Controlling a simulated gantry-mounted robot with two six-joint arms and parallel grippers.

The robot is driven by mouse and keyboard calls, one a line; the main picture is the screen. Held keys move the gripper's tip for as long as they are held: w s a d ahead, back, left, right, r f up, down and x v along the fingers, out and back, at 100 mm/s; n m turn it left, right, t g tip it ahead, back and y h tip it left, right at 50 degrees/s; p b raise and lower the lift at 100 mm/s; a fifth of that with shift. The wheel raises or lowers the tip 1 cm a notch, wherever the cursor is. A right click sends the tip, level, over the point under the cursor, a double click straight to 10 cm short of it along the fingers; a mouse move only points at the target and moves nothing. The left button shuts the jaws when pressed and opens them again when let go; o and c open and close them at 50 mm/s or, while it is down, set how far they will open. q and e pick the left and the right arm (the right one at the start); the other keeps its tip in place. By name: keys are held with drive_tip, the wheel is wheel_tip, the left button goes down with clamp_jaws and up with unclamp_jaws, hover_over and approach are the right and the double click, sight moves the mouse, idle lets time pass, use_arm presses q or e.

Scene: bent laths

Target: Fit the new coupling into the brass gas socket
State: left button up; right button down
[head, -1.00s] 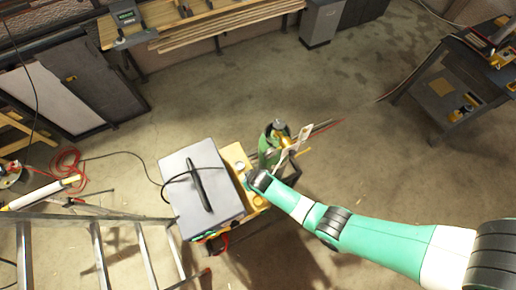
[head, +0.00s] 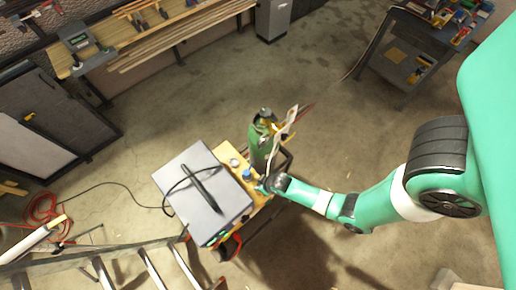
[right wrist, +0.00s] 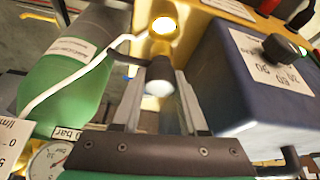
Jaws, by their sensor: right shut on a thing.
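My right gripper (head: 264,187) is at the yellow top of the cart, between the grey machine and the green gas cylinder. In the right wrist view its two fingers (right wrist: 158,105) are shut on a short dark grey cylinder with a pale end, seemingly the coupling (right wrist: 158,76). A bright brass-yellow round fitting (right wrist: 163,25), probably the gas socket, lies beyond the coupling on the yellow surface. My left gripper is not in view.
The grey-topped machine (head: 203,190) stands left of the gripper; its dark blue side with a knob (right wrist: 285,48) is close in the wrist view. The green gas cylinder (head: 261,145) stands close behind. A ladder (head: 130,262) lies front left.

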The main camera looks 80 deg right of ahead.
wheel_tip(320, 180, down, 5)
drive_tip(key=b, duration=0.4)
drive_tip(key=shift+f, duration=0.1)
drive_tip(key=shift+f+b, duration=0.4)
drive_tip(key=shift+b, duration=0.15)
drive_tip(key=shift+f, duration=0.15)
idle(0.8)
drive_tip(key=shift+c, duration=1.8)
unclamp_jaws()
drive_tip(key=p+v, duration=0.7)
drive_tip(key=v, duration=0.4)
drive_tip(key=shift+r, duration=0.35)
